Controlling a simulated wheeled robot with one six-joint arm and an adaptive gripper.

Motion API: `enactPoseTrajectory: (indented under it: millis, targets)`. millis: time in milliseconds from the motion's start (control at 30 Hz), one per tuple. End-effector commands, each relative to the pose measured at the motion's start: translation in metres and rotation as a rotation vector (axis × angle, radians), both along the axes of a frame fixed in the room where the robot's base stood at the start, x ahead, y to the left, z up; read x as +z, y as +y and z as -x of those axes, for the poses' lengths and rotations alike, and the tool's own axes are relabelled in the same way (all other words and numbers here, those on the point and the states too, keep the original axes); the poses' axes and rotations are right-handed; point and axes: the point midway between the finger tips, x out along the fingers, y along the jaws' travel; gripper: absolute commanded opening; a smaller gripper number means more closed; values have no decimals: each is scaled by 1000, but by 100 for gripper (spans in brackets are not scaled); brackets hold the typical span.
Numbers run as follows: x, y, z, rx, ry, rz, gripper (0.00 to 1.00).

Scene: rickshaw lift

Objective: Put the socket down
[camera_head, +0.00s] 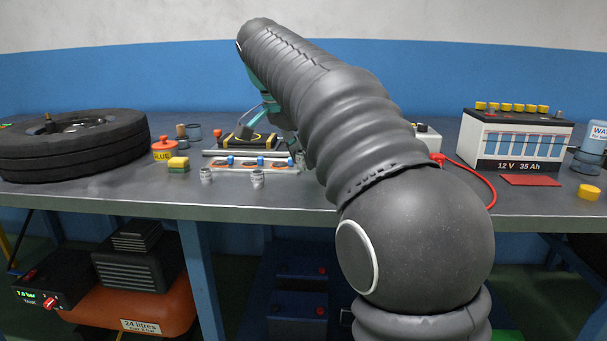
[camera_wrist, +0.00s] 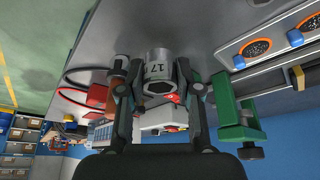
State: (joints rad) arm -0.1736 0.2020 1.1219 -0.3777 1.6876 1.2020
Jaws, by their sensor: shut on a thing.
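A silver socket marked 17 (camera_wrist: 158,68) sits between the fingers of my gripper (camera_wrist: 158,92) in the wrist view. The gripper is shut on it, with its dark hexagonal opening facing the camera. In the head view my arm hides the gripper's fingertips and the held socket. Two small silver sockets, one on the left (camera_head: 206,176) and one on the right (camera_head: 257,179), stand near the bench's front edge.
The grey workbench (camera_head: 130,199) carries a board with orange discs and blue knobs (camera_head: 245,163), a tyre (camera_head: 75,150), a glue pot (camera_head: 164,149), a yellow-green sponge (camera_head: 178,164) and a battery (camera_head: 515,140). A green clamp (camera_wrist: 237,122) shows beside my gripper in the wrist view.

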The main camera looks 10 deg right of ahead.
Motion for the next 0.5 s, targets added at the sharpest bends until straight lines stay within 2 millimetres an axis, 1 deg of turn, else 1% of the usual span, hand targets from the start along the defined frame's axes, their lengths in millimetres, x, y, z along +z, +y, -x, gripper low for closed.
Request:
enactPoseTrajectory:
  millis: [33,100,200,300,500]
  targets:
    - [-4,-3,-8,-2,2,0,0]
    - [-9,-5,-15,-1,0,0,0]
    - [-13,-8,-22,-2,-1,0,0]
    - [-19,-8,-24,-1,1,-1,0]
    - [-47,-8,-23,0,1,0,0]
